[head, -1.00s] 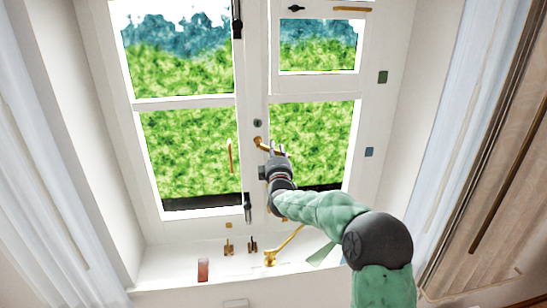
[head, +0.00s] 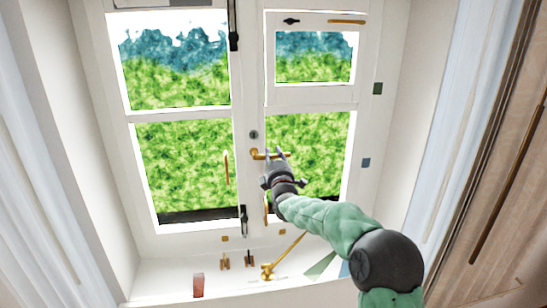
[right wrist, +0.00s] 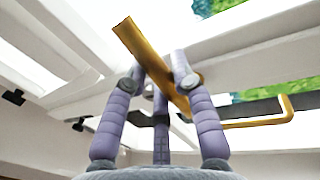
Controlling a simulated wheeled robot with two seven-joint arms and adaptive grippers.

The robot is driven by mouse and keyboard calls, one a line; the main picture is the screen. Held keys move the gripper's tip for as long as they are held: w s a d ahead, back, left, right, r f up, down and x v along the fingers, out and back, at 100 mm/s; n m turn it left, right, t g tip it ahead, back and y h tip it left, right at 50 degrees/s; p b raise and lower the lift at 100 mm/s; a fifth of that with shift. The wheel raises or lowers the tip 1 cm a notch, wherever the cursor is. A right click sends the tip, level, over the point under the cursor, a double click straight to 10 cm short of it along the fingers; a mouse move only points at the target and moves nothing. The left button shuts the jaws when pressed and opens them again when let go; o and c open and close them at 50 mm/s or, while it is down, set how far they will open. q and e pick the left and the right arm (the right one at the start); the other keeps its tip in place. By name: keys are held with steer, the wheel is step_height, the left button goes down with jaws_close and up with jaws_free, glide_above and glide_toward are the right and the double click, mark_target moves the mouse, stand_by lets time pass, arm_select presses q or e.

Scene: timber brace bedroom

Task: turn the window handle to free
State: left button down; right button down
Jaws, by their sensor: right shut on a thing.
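The brass window handle (head: 258,154) sits on the middle stile of the white window, its lever pointing right and roughly level in the head view. My right gripper (head: 277,155) is shut on the lever, with my green arm coming in from the lower right. In the right wrist view the brass handle (right wrist: 143,52) runs slantwise between the purple-grey fingers of the right gripper (right wrist: 160,82). The gripper hides part of the lever in the head view. My left gripper is not in view.
A brass stay (head: 284,257), small brass fittings and a red block (head: 198,285) are at the sill. A curtain (head: 452,120) hangs at right.

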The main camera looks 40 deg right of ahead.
steer(key=c, duration=1)
jaws_free()
steer(key=shift+a, duration=0.1)
steer(key=v, duration=1.2)
